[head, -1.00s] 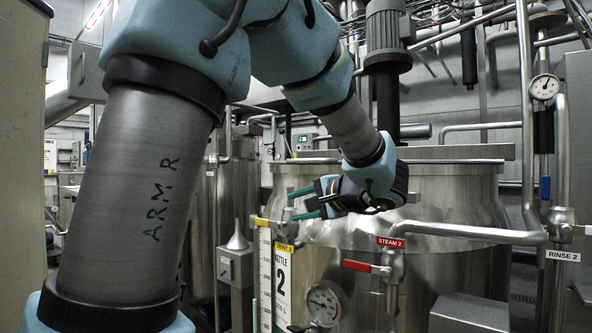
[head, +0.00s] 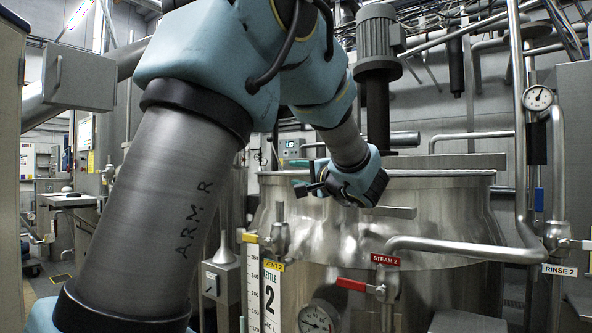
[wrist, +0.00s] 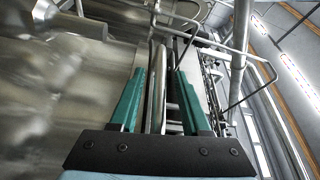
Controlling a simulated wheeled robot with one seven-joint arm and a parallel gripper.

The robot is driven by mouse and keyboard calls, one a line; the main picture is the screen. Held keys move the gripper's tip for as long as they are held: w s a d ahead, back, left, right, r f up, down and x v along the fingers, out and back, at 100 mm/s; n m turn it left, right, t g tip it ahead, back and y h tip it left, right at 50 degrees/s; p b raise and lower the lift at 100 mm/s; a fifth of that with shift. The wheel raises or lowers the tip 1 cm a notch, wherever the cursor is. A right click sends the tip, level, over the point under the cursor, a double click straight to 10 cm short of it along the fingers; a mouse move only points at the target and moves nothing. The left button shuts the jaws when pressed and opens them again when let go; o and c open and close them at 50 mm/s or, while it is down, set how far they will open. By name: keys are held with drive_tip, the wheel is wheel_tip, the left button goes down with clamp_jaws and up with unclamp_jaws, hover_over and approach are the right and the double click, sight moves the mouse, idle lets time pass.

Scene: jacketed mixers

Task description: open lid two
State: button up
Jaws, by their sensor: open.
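Kettle two (head: 330,235) is a large round steel vessel at the right of the head view, with a "KETTLE 2" label on its front. Its lid (head: 455,172) lies flat across the top and looks closed. A flat grey bar (head: 398,212) sticks out at the front below the rim, to the right of my gripper. My gripper (head: 303,176) is in front of the rim, its teal fingers pointing left. In the wrist view the gripper (wrist: 160,72) is open, with nothing held between its fingers; pipes show behind the gap. Contact with the kettle cannot be told.
A motor (head: 377,40) on a dark shaft stands above the lid. A steam pipe (head: 460,246) with a red-handled valve (head: 351,285) crosses the kettle's front. A vertical pipe with a gauge (head: 538,98) stands at the right. Floor shows at the far left.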

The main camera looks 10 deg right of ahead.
drive_tip(key=shift+w+a, duration=0.2)
drive_tip(key=shift+w, duration=0.25)
clamp_jaws()
idle(1.2)
